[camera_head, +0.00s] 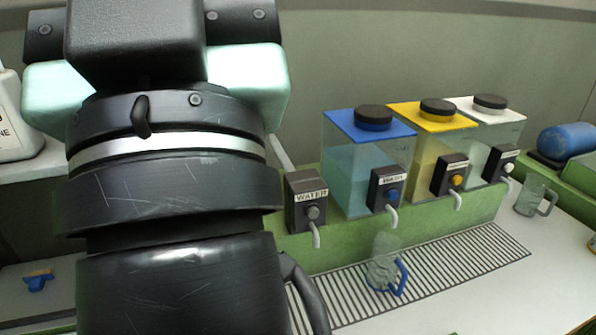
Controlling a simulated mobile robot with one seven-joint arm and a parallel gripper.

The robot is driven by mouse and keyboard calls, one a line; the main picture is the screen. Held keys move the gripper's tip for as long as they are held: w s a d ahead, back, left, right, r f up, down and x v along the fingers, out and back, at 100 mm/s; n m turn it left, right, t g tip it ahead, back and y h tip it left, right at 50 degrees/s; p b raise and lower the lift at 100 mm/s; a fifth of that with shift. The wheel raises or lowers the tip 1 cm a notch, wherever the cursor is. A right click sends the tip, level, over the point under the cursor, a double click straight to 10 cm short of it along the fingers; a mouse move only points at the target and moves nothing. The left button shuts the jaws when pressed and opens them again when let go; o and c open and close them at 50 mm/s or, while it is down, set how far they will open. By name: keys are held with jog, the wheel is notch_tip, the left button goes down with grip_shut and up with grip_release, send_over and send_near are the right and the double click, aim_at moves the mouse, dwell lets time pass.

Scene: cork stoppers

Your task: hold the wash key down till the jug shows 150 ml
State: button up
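A clear jug with a blue handle (384,267) stands on the slotted drip grate, below the blue-lidded tank's spout. Its level marks and contents are too small to read. The dispenser boxes have round keys: a grey key (313,212) on the box marked WATER, a blue key (393,195), a yellow key (457,180) and a white key (508,168). The other labels are too small to read surely, so I cannot tell which is the wash key. My arm fills the left of the view; my gripper's fingers do not show.
Tanks with blue (369,124), yellow (432,115) and white (484,110) lids stand on the green ledge. A second clear jug (530,196) stands at the right, near a blue cylinder (567,141). A white bottle (18,120) and a blue-and-orange item (39,280) are at left.

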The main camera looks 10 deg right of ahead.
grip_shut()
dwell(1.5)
